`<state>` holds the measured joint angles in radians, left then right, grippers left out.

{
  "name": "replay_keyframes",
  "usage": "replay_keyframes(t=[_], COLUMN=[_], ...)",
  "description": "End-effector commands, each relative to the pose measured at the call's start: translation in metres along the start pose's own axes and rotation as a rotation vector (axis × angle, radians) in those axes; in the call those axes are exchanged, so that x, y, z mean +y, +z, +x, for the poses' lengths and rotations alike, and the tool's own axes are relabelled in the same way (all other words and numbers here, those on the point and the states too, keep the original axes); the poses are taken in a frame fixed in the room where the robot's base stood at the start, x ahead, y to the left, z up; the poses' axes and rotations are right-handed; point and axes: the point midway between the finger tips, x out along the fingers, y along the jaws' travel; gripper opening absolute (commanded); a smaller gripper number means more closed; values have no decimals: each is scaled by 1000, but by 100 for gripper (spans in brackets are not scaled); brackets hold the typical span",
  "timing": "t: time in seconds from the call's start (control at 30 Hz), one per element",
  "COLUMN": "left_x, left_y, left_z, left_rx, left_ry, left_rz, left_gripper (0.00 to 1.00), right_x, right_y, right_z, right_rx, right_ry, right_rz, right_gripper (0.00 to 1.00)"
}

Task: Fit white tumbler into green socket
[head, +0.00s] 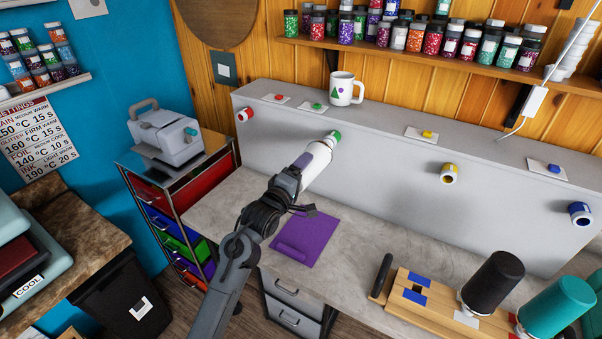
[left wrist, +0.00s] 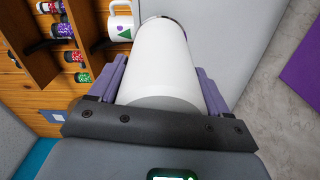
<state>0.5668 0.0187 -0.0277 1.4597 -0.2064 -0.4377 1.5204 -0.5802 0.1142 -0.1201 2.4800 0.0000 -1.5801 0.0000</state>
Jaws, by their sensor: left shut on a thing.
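My left gripper (head: 292,179) is shut on the white tumbler (head: 315,160), which lies almost level and points at the grey panel. The tumbler's far end meets the green socket (head: 335,137) on the panel's face; I cannot tell how deep it sits. In the left wrist view, the tumbler (left wrist: 165,70) lies between my left gripper's purple fingers (left wrist: 160,85), its far end close to the panel. The green socket is hidden there. My right gripper is not in view.
Red (head: 244,114), yellow (head: 450,173) and blue (head: 580,213) sockets line the grey panel (head: 390,180). A white mug (head: 346,88) stands on its top. A purple mat (head: 306,239) lies on the bench. A wooden stand with black (head: 494,282) and teal (head: 558,306) tumblers is at the right front.

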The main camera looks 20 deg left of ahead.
Motion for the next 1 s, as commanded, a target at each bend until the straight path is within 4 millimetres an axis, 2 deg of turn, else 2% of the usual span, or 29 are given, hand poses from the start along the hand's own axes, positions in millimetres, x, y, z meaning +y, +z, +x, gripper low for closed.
replay_keyframes(t=[1.0], left_x=[2], left_y=[0], left_z=[6], left_rx=[5], left_ry=[4], left_rz=[-1], left_gripper=[0], right_x=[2], right_y=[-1], right_z=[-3], right_rx=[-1], right_ry=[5], right_rz=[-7], right_gripper=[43])
